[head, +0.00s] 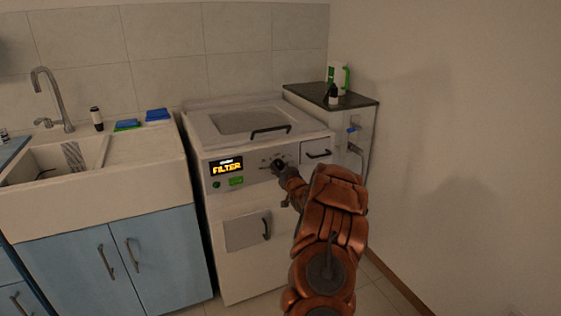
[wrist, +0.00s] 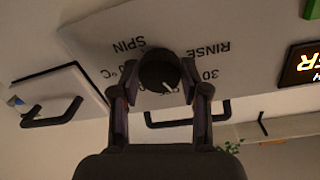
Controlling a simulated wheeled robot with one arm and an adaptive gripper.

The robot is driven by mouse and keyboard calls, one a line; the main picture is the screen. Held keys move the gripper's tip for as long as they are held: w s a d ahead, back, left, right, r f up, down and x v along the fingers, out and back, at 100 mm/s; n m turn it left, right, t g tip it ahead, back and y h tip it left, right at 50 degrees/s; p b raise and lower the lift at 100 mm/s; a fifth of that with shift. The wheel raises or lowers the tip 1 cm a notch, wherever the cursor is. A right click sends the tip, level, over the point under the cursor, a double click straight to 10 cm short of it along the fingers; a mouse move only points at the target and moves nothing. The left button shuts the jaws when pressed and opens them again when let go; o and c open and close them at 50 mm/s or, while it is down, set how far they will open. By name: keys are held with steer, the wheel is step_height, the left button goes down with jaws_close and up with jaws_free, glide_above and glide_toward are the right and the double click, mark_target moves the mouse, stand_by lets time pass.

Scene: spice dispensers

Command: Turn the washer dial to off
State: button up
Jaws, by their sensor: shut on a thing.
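The washer (head: 230,245) is a white top-loading machine against the tiled wall. Its dial is black and round with a white pointer mark; in the wrist view the dial (wrist: 160,72) sits between my fingertips. The labels SPIN, RINSE and temperatures are printed around it, and other markings are hidden by my fingers. In the wrist view the white mark points down and slightly right. My gripper (head: 279,166) is shut on the dial at the front panel. The display (head: 227,167) reads FILTER in orange.
The washer's lid handle (head: 270,131) is above the dial, and a drawer handle (head: 318,155) is to its right. A sink (head: 50,165) stands left. A dark-topped side cabinet (head: 320,94) holds a green-and-white jug (head: 339,76). The wall is at right.

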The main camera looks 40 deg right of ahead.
steer(key=shift+r+m+p, duration=0.3)
steer(key=shift+m+p, duration=0.75)
steer(key=shift+m, duration=0.15)
steer(key=shift+f+m+p, duration=0.15)
steer(key=shift+m+p, duration=0.6)
steer(key=shift+m, duration=0.35)
steer(key=o, duration=1.2)
steer(key=shift+c, duration=0.2)
steer(key=shift+a, duration=0.1)
steer(key=v, duration=1.2)
